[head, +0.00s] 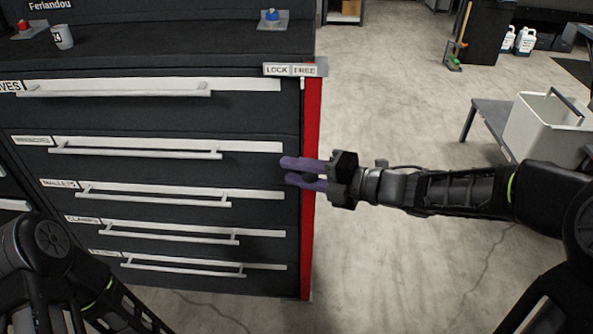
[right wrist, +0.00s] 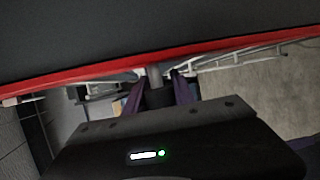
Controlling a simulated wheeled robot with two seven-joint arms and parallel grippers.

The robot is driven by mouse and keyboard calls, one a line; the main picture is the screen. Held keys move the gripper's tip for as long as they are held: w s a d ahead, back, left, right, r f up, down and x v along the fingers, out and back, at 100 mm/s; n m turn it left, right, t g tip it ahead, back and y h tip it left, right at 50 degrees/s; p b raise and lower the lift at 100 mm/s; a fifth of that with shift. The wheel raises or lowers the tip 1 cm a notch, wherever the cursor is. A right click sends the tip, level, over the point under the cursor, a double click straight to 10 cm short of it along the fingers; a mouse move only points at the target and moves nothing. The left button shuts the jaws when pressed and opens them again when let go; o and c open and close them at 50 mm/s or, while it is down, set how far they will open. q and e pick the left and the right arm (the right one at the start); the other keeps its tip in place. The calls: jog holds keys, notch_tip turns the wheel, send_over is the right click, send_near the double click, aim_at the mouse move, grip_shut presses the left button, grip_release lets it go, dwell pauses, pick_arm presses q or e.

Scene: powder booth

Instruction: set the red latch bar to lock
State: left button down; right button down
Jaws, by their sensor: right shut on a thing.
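The red latch bar (head: 312,120) runs upright down the right front edge of the dark drawer cabinet. Its top is under the FREE half of the LOCK/FREE label plate (head: 291,70). In the right wrist view the red bar (right wrist: 215,52) crosses the picture as a slanted red strip. My right gripper (head: 303,173) is in front of the bar, its purple fingers pointing left across it. In the right wrist view my right gripper (right wrist: 157,88) has a grey post (right wrist: 154,74) between its fingers, beside the red strip. My left gripper is out of view; only its arm shows at lower left.
The drawer cabinet (head: 150,110) has several drawers with long pale handles. A mug (head: 62,37) and a blue-topped item (head: 271,18) stand on top. A pale bin (head: 547,130) stands on a low grey table at right.

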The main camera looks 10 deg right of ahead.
aim_at(311, 178)
jog(key=a, duration=0.2)
jog(key=w+a+b, duration=0.1)
jog(key=shift+a+f, duration=0.15)
jog(key=shift+a, duration=0.25)
jog(key=shift+s, duration=0.1)
jog(key=c, duration=1.1)
grip_release()
jog(key=shift+a, duration=0.1)
jog(key=shift+o, duration=0.2)
jog(key=p+v, duration=0.1)
jog(key=v, duration=0.6)
jog(key=shift+s+d, duration=0.2)
jog(key=shift+d, duration=0.15)
